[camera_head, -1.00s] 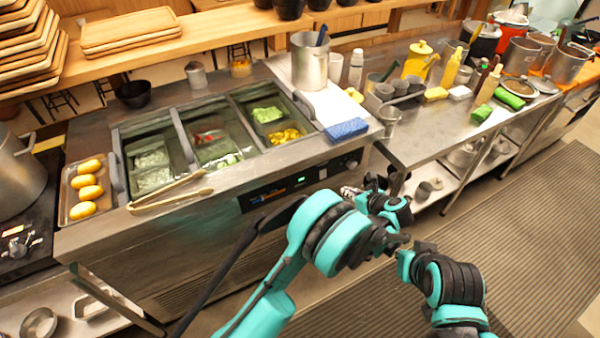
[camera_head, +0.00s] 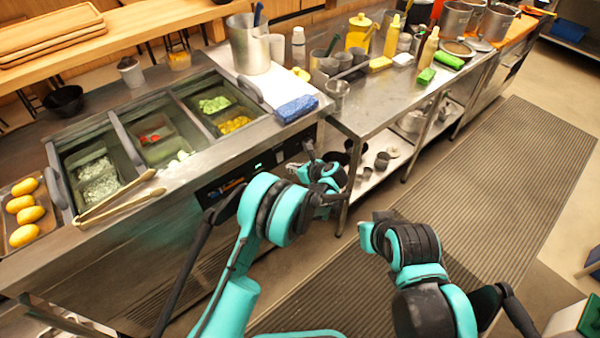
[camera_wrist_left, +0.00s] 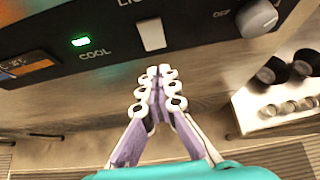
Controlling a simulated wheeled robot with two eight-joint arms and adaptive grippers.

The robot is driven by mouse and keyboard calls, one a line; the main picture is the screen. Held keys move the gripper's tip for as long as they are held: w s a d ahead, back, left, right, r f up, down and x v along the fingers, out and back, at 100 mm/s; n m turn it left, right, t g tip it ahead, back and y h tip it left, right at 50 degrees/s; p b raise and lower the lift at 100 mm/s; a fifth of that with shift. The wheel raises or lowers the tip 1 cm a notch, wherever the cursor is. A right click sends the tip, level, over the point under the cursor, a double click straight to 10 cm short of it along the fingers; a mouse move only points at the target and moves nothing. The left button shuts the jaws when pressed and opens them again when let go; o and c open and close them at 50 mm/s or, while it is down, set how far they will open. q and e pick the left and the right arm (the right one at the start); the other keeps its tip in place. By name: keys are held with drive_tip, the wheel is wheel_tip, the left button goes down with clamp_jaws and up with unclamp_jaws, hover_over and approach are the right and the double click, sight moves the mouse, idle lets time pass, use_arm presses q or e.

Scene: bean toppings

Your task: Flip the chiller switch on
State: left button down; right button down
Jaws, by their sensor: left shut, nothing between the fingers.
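The chiller (camera_head: 160,255) is a metal counter unit with a black front panel (camera_head: 222,186). In the left wrist view the panel carries a lit green light (camera_wrist_left: 81,41) marked COOL, a white switch (camera_wrist_left: 152,35) under a partly cut-off label, and a grey knob (camera_wrist_left: 257,18) at the right. My left gripper (camera_head: 307,150) is at the panel's right end. In the left wrist view it (camera_wrist_left: 160,72) is shut and empty, its tips just below the white switch; I cannot tell if they touch the panel. My right arm shows, but its gripper does not.
A steel side table (camera_head: 375,105) with a lower shelf stands to the right. A ribbed mat (camera_head: 500,190) covers open floor.

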sight(281, 160)
use_arm(q)
drive_tip(key=shift+w+a+f+b, duration=0.1)
drive_tip(key=shift+w+a+b, duration=0.15)
drive_tip(key=shift+w+a, duration=0.45)
drive_tip(key=shift+w+a+f+b, duration=0.1)
drive_tip(key=shift+w+a+b, duration=0.25)
drive_tip(key=shift+w, duration=0.5)
drive_tip(key=shift+w+a+f, duration=0.15)
drive_tip(key=shift+w+a, duration=0.05)
drive_tip(key=shift+a, duration=0.05)
drive_tip(key=shift+r, duration=0.2)
drive_tip(key=shift+r, duration=0.75)
